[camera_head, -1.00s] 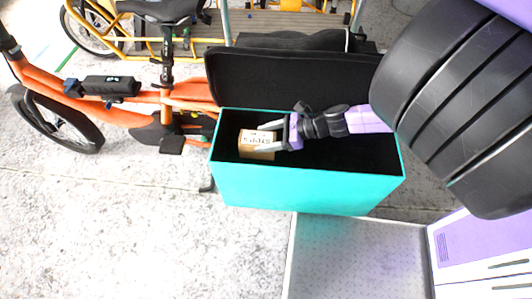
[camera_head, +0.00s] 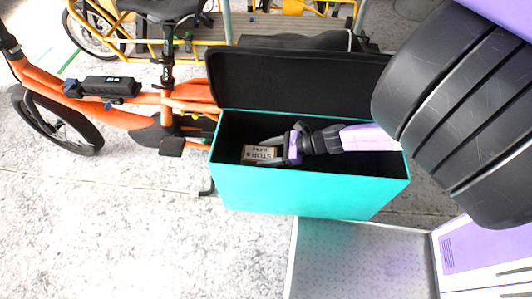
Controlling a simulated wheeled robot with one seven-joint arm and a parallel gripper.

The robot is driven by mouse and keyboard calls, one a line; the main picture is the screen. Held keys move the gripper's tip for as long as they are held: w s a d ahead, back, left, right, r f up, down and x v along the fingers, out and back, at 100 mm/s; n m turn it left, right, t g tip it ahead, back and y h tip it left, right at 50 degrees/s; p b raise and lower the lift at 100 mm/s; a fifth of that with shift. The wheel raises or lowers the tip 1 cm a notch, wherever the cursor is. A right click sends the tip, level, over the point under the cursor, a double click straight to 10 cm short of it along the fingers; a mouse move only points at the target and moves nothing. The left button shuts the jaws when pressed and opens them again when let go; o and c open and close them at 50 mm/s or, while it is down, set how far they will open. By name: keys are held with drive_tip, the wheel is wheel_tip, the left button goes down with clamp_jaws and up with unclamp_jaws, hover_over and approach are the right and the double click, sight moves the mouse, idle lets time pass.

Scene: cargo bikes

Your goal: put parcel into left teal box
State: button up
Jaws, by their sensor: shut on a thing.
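The parcel (camera_head: 259,154) is a small light-brown box with dark print. It is inside the teal box (camera_head: 300,190), towards its left end and below the rim. The teal box is open, with a black inside and a black lid (camera_head: 290,85) raised at its back. My gripper (camera_head: 266,152) reaches into the box from the right and is shut on the parcel. The box's front wall hides the floor of the box, so I cannot tell whether the parcel touches it.
An orange cargo bike (camera_head: 140,110) stands at the left beside the teal box. A yellow bike frame (camera_head: 130,40) is behind. A grey metal plate (camera_head: 360,260) lies in front of the box. Pale ground is clear at the lower left.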

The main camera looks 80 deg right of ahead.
drive_tip(key=o, duration=1.7)
drive_tip(key=shift+r+p, duration=0.15)
drive_tip(key=shift+p, duration=0.15)
drive_tip(key=v, duration=1.2)
drive_tip(key=shift+p, duration=0.4)
